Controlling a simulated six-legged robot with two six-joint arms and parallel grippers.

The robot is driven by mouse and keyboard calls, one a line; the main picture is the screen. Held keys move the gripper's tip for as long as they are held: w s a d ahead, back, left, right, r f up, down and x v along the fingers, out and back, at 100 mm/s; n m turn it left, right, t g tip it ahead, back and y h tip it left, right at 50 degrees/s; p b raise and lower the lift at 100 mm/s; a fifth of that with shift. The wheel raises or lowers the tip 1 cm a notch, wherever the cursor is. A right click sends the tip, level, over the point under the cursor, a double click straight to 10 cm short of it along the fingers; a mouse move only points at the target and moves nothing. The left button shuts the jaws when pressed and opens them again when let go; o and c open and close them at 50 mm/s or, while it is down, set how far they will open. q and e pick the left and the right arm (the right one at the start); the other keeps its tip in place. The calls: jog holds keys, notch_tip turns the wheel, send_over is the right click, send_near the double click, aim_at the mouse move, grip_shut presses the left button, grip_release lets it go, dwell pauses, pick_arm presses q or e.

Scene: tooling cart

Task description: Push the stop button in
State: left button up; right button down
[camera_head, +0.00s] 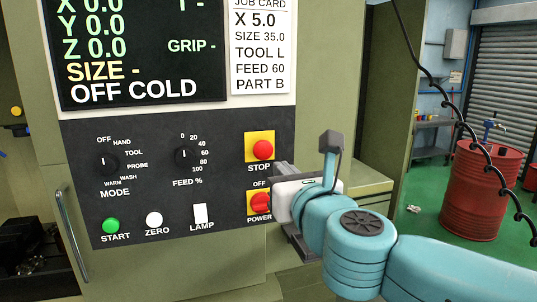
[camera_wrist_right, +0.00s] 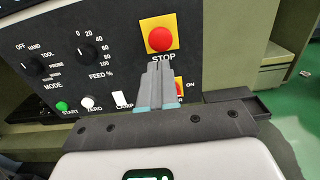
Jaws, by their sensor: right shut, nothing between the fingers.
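The stop button (camera_head: 263,149) is a red round knob on a yellow square plate, at the upper right of the dark control panel. It also shows in the right wrist view (camera_wrist_right: 160,39), above the fingertips. My right gripper (camera_head: 279,172) is shut and empty. Its fingertips are close to the panel, just below and right of the stop button in the head view. In the right wrist view the fingers (camera_wrist_right: 158,68) point at the STOP label, below the red knob. I cannot tell whether they touch the panel. My left gripper is not in view.
Below the stop button is the red power switch (camera_head: 259,203) on a yellow plate. The panel also has a green start button (camera_head: 111,226), a white zero button (camera_head: 154,219), a lamp switch (camera_head: 200,213) and two dials. A red barrel (camera_head: 484,190) stands at right.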

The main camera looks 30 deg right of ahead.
aim_at(264, 151)
jog(key=p+x, duration=0.1)
jog(key=x, duration=0.8)
